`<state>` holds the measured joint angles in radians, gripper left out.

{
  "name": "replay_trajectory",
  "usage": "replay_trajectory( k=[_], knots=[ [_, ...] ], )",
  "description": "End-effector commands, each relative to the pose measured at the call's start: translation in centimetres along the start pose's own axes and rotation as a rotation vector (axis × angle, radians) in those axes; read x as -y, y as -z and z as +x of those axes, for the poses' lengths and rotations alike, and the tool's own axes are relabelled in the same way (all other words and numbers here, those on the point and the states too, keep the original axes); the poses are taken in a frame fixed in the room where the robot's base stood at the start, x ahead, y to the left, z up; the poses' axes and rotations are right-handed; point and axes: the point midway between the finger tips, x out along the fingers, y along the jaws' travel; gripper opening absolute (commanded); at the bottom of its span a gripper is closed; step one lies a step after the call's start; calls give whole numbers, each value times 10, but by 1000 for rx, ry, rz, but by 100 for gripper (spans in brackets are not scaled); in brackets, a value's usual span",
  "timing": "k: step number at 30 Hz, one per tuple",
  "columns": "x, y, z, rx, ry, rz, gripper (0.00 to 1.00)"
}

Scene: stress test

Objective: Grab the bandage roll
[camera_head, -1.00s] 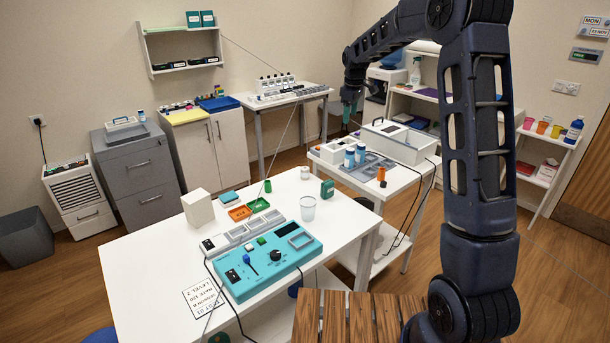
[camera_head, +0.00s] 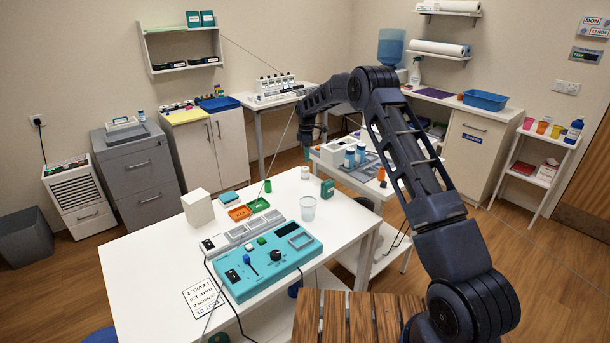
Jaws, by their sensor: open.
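A small white cylinder (camera_head: 304,173), which looks like the bandage roll, stands near the back right corner of the white table (camera_head: 150,260). My gripper (camera_head: 307,153), with teal fingertips, points down and appears in the picture just above it. The fingers are small in this view. The gripper looks empty and apart from the roll; the exact height between them is hard to tell.
On the table, a dark green box (camera_head: 327,189), a clear cup (camera_head: 308,208), a green cylinder (camera_head: 267,186) and a teal control panel (camera_head: 264,262) stand nearby.

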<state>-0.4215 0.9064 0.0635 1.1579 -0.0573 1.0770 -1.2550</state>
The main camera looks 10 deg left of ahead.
Motion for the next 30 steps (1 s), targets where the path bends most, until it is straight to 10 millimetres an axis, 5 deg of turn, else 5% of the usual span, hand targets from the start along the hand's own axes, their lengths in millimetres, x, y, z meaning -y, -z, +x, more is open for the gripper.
replay_trajectory(
  k=[30],
  knots=[
    [3,9,104,1,4,-9,65]
  ],
)
